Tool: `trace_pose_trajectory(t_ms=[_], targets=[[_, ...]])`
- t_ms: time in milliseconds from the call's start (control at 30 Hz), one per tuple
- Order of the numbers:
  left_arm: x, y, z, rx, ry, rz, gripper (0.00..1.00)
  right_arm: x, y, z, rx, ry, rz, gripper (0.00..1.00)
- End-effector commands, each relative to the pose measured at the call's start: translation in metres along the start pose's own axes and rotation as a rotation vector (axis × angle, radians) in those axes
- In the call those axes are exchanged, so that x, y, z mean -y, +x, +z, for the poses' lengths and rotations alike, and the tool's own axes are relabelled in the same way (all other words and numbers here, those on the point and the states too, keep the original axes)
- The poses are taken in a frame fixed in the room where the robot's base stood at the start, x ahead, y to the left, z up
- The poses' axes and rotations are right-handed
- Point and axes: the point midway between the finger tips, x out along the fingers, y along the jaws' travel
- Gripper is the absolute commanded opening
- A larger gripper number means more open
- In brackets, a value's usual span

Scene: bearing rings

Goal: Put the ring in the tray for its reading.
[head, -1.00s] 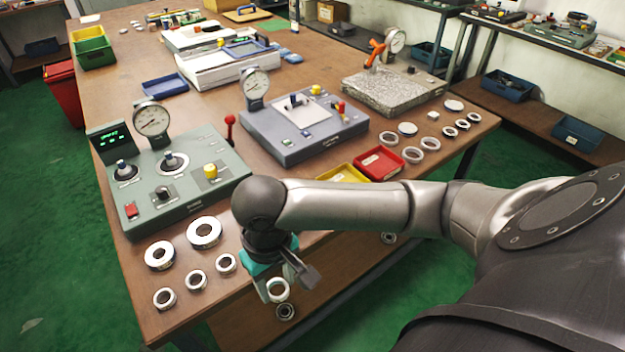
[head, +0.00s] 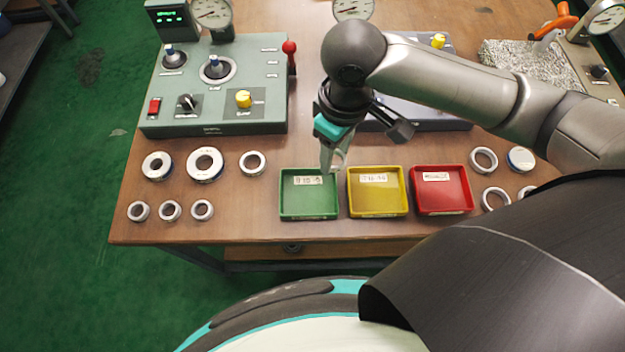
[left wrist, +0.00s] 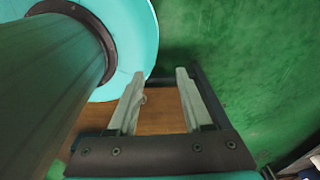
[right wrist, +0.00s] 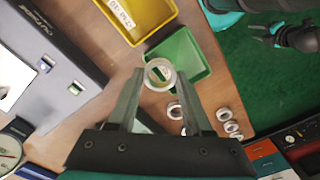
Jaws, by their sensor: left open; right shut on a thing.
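My right gripper (head: 334,160) is shut on a pale metal ring (right wrist: 160,75), which it holds between its fingertips. In the head view the ring (head: 339,160) is partly hidden by the fingers and shows at the back right corner of the green tray (head: 310,206). In the right wrist view the ring overlaps an edge of the green tray (right wrist: 203,64); its height above is hard to tell. The yellow tray (head: 378,205) and red tray (head: 442,202) stand to the right; all three look empty. My left gripper (left wrist: 160,96) is open and empty.
The grey-green gauge station (head: 215,95) with a green-lit display (head: 169,17) stands at the back left; its digits are too small to read. Several loose rings (head: 205,164) lie left of the trays, and more (head: 484,160) lie right. The table's front edge is close.

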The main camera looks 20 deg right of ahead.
Motion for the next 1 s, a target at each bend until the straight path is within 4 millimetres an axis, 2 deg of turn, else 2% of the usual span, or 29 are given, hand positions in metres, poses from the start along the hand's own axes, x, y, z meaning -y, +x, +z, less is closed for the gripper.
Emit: trace_pose_trajectory(t_ms=[33, 100, 400, 633, 767, 867, 1000], targets=[[0.002, -0.009, -0.001, 0.000, 0.001, -0.002, 0.50, 0.004, -0.014, -0.003, -0.005, -0.114, 0.001, 0.00], [0.003, -0.015, -0.001, 0.000, 0.002, -0.004, 0.50, 0.009, -0.026, -0.005, -0.005, -0.280, 0.000, 0.00], [0.009, -0.038, 0.007, 0.017, 0.004, -0.011, 0.50, 0.026, -0.071, -0.008, 0.005, -0.952, 0.004, 0.00], [0.009, -0.046, 0.009, 0.021, 0.003, -0.011, 0.50, 0.031, -0.087, -0.007, 0.019, -1.243, 0.004, 0.00], [0.009, -0.045, 0.009, 0.020, 0.003, -0.012, 0.50, 0.032, -0.082, -0.006, 0.023, -1.295, 0.002, 0.00], [0.009, -0.039, 0.009, 0.020, 0.002, -0.012, 0.50, 0.032, -0.062, -0.005, 0.026, -1.301, -0.002, 0.00], [0.009, -0.028, 0.009, 0.018, 0.002, -0.011, 0.50, 0.032, -0.023, -0.004, 0.027, -1.299, -0.002, 0.00]])
